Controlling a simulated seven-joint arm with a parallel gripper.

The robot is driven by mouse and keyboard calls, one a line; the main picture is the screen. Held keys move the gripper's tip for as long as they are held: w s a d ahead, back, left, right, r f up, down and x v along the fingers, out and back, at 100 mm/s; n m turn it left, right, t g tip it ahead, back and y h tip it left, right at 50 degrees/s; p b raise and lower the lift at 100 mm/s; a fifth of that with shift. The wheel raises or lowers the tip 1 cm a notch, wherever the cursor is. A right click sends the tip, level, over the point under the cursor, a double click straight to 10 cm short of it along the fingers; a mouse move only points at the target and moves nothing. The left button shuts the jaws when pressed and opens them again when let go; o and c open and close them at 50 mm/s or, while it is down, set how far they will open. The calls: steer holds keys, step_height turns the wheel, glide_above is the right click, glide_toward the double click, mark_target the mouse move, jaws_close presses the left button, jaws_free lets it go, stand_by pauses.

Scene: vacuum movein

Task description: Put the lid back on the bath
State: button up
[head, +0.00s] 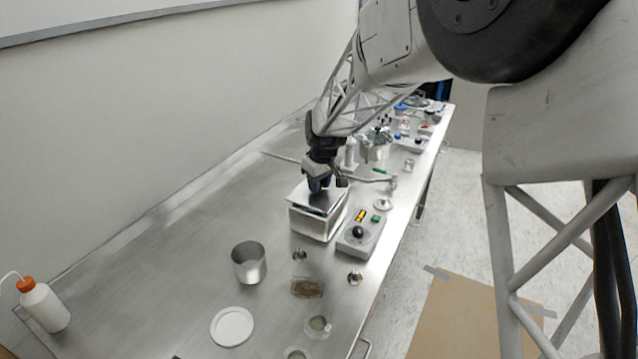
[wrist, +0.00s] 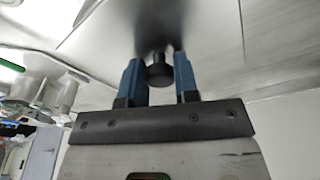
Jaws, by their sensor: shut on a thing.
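The bath is a white box (head: 308,224) in the middle of the metal bench. Its lid, a flat grey metal plate (head: 326,204), is over the bath's top; I cannot tell whether it rests fully on the rim. My gripper (head: 320,184) points down above the lid. In the wrist view, the blue fingers of my gripper (wrist: 160,66) are on either side of the lid's black knob (wrist: 158,76) and shut on it. The shiny underlying plate of the lid (wrist: 215,40) fills the upper part of that view.
A control box (head: 369,240) with a black knob stands close right of the bath. A metal beaker (head: 249,264), a white round dish (head: 232,326) and small metal pieces lie in front. A wash bottle (head: 46,307) is at far left.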

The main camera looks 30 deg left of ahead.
mark_target(323, 194)
steer(key=shift+f, duration=0.55)
steer(key=o, duration=1)
steer(key=shift+r, duration=0.15)
step_height(323, 194, up, 13)
steer(key=d, duration=0.1)
steer(key=shift+s+d, duration=0.35)
stand_by(0.4)
